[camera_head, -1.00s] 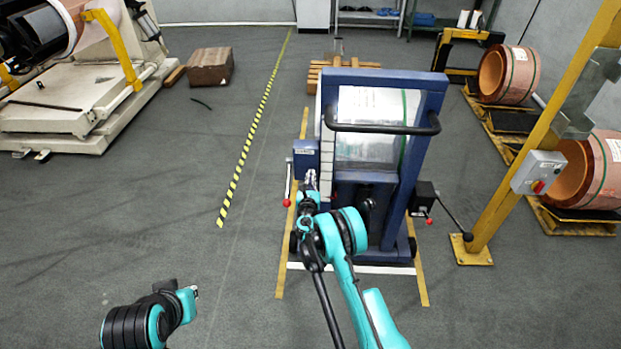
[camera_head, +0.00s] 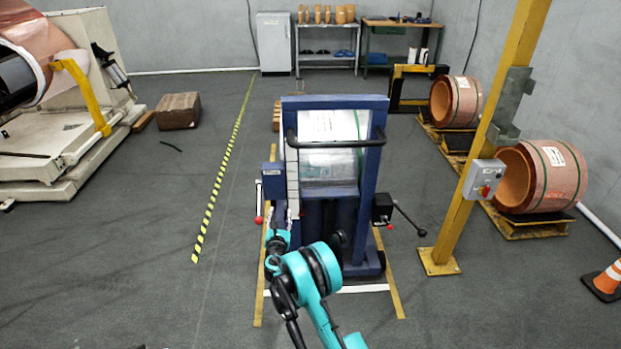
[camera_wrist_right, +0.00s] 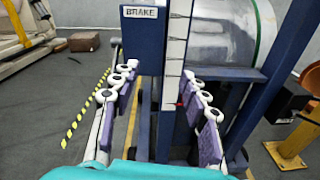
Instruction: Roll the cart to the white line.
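The cart (camera_head: 289,180) is a blue upright frame with a black push handle (camera_head: 335,143) and a shiny foil roll (camera_head: 334,165). A white line (camera_head: 362,289) crosses the floor at the cart's near side, between two yellow strips. My right gripper (camera_head: 283,216) is at the cart's left front, below the blue box labelled BRAKE (camera_wrist_right: 141,13). The right wrist view shows its fingers (camera_wrist_right: 163,95) spread and apart, with the ruler-marked post (camera_wrist_right: 174,50) between and beyond them. I see nothing held. My left gripper is out of view. The floor beyond the cart is mostly hidden.
A red-knobbed lever (camera_head: 258,219) hangs at the cart's left; another lever is at its right. A yellow post (camera_head: 475,160) with a control box stands right, near copper rolls (camera_head: 541,177) and a cone (camera_head: 606,281).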

